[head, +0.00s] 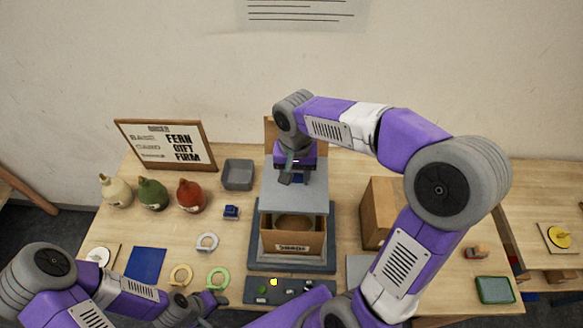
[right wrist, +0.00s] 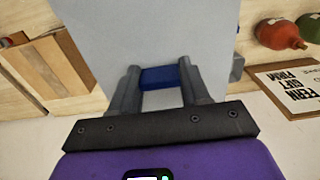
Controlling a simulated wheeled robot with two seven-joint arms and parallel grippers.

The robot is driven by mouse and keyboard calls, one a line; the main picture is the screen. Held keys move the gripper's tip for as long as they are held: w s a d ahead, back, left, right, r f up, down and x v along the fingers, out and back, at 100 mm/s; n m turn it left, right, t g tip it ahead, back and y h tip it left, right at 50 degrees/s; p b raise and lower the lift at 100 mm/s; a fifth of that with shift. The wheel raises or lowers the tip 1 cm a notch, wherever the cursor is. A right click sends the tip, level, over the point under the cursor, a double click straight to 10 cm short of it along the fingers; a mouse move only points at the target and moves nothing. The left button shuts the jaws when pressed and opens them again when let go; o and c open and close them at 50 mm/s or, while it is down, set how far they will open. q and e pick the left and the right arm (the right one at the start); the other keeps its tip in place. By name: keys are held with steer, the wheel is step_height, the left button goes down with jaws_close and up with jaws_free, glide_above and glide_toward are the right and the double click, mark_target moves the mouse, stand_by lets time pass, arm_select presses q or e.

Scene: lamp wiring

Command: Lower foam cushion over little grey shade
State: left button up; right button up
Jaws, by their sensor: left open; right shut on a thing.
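A grey slab (head: 295,198), which looks like the foam cushion, has a blue grip tab (right wrist: 158,77). My right gripper (head: 296,176) is shut on this tab, and the slab fills the middle of the right wrist view (right wrist: 150,30). In the head view the slab covers the back part of an open brown carton (head: 270,243); I cannot tell whether they touch. A rounded brownish shape shows inside the carton. I cannot make out the little grey shade; the slab may hide it. My left gripper (head: 214,300) is open and empty at the front left.
The carton stands on a dark grey base (head: 326,265). A dark strip with small coloured parts (head: 312,287) lies in front. Left are a grey bin (head: 238,174), coloured bottles (head: 152,193), rings (head: 218,278) and a blue mat (head: 146,264).

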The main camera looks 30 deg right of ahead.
mark_target(294, 183)
steer(key=shift+a, duration=0.1)
steer(key=shift+f, duration=0.15)
steer(key=shift+f+b, duration=1.7)
steer(key=shift+f, duration=0.15)
steer(key=shift+f, duration=0.15)
stand_by(0.4)
steer(key=shift+f+b, duration=0.6)
steer(key=shift+b, duration=0.05)
steer(key=shift+f, duration=0.1)
steer(key=shift+f+b, duration=0.3)
steer(key=shift+s+a+f+b, duration=0.15)
steer(key=shift+s+f+b, duration=0.1)
steer(key=shift+f+b, duration=0.1)
